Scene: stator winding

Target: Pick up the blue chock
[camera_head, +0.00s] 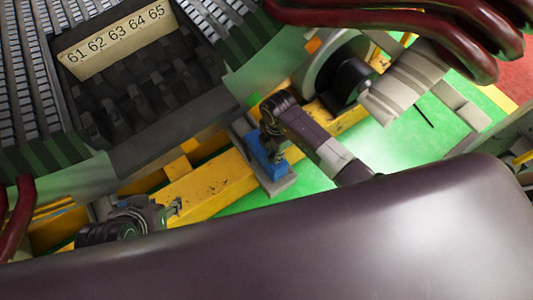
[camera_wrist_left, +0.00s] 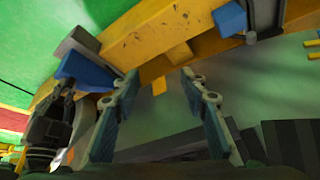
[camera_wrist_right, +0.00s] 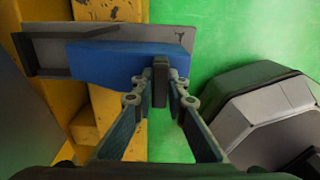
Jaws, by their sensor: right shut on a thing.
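The blue chock (camera_head: 262,150) sits at a grey metal bracket (camera_head: 278,187) beside the yellow beam. In the right wrist view the chock (camera_wrist_right: 112,62) is a long blue block with a dark upright tab at its right end. My right gripper (camera_wrist_right: 160,82) is shut on that tab, one finger on each side. In the head view my right gripper (camera_head: 272,135) is over the chock and hides part of it. The chock also shows in the left wrist view (camera_wrist_left: 85,70). My left gripper (camera_wrist_left: 160,75) is open and empty, near the yellow beam at lower left in the head view (camera_head: 174,207).
A yellow beam (camera_head: 215,188) runs beneath the large stator, which has a number plate (camera_head: 115,42). Another blue block (camera_wrist_left: 230,18) is at the beam in the left wrist view. Dark red cables (camera_head: 400,18) hang at top right. Green floor (camera_head: 420,140) is clear at right.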

